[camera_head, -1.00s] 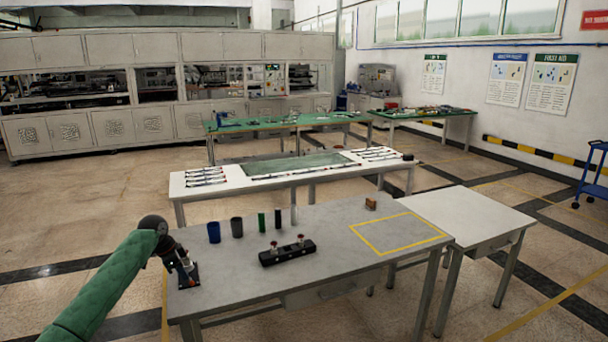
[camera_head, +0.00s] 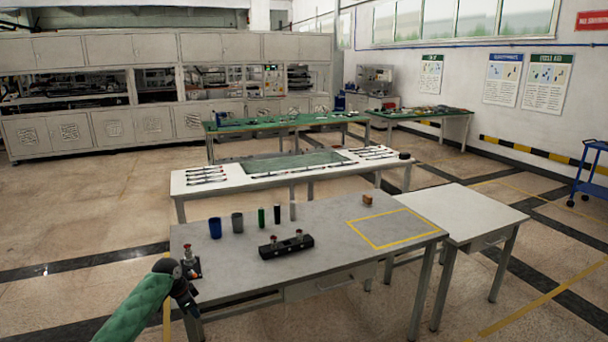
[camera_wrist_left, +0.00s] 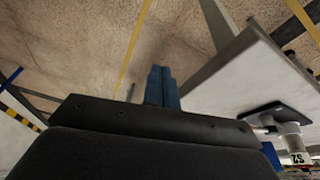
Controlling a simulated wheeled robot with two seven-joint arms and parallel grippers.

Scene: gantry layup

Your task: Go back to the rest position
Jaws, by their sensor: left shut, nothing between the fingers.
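My left gripper (camera_head: 188,300) is low at the near left corner of the grey worktable (camera_head: 330,213), in the head view. In the left wrist view its blue fingers (camera_wrist_left: 162,87) are together with nothing between them, over bare floor beside the table edge. My green left arm (camera_head: 135,312) comes in from the bottom left. A small black stand with a red-topped part (camera_head: 189,258) is on the table corner, just beyond my wrist and partly hidden by it. My right gripper is not in view.
Several upright cylinders, including a blue cup (camera_head: 215,228), stand towards the table's back left. A black block with two knobs (camera_head: 286,246) lies in front. A brown block (camera_head: 367,199) sits near the yellow outline (camera_head: 393,246). A white side table (camera_head: 470,208) adjoins at right.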

